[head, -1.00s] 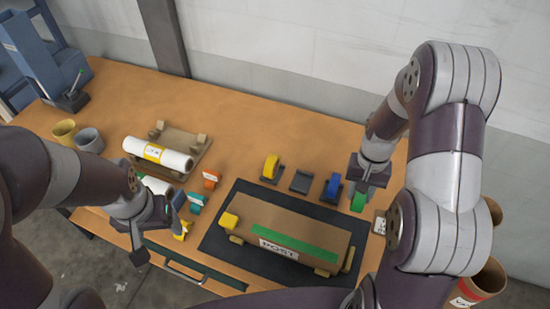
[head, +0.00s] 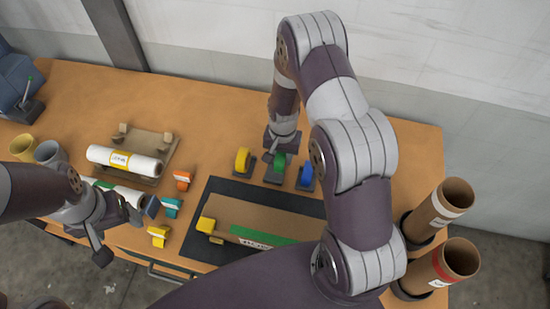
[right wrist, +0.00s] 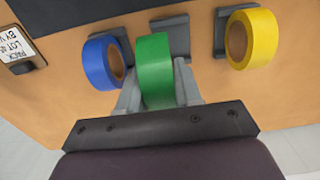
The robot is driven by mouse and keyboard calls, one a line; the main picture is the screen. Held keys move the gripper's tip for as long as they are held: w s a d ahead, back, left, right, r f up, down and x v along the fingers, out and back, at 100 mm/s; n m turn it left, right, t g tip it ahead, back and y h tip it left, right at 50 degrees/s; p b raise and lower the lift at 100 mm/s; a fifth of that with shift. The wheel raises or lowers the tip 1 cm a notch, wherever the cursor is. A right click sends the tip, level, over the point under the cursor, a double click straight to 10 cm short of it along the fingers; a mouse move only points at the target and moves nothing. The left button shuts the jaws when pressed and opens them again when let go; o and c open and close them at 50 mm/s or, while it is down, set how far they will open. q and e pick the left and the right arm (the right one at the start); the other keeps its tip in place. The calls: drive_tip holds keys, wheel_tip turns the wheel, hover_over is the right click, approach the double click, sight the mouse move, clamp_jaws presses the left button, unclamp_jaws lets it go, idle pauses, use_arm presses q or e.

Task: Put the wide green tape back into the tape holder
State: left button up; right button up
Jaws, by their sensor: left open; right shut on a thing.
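The wide green tape (head: 279,162) is held between the fingers of my right gripper (head: 281,152). It also fills the middle of the right wrist view (right wrist: 155,70), gripped upright on edge. The empty dark tape holder (right wrist: 171,36) shows just beyond the green tape, between the blue tape and the yellow tape. In the head view the tape is over or right by that holder. I cannot tell whether they touch. My left gripper (head: 118,214) is open and empty at the left, near the table's front edge.
Yellow tape (right wrist: 251,38) and blue tape (right wrist: 102,62) sit in holders on either side. A parcel (head: 280,218) lies on the dark mat (head: 212,195) in front. Orange tape (head: 182,180), teal tape (head: 171,207) and a white roll (head: 125,160) are at left.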

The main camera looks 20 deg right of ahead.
drive_tip(key=f, duration=0.1)
drive_tip(key=w+a+f+p, duration=0.1)
drive_tip(key=f, duration=0.1)
drive_tip(key=f+p, duration=0.1)
drive_tip(key=shift+w+a+f, duration=0.15)
drive_tip(key=shift+a+f, duration=0.05)
drive_tip(key=shift+f, duration=0.1)
drive_tip(key=shift+w+f, duration=0.15)
drive_tip(key=shift+f, duration=0.3)
drive_tip(key=o, duration=0.9)
